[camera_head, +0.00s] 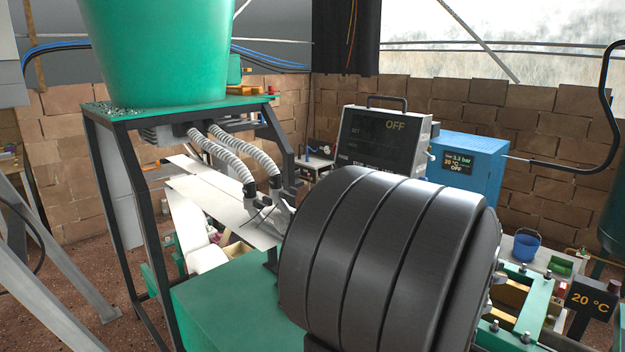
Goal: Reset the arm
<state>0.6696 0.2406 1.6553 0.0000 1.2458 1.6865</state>
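I cannot make out my gripper or its fingertips in the head view. A large dark ribbed cylinder (375,262) fills the middle foreground and hides what lies behind it; I cannot tell whether it is part of my arm. No held object shows.
A green hopper (160,50) stands on a black frame (125,190) at left, with white hoses (232,158) beneath it. Behind the cylinder are a control screen (385,138) reading OFF and a blue unit (467,160). A blue bucket (525,250) and green machine parts (533,308) are at right.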

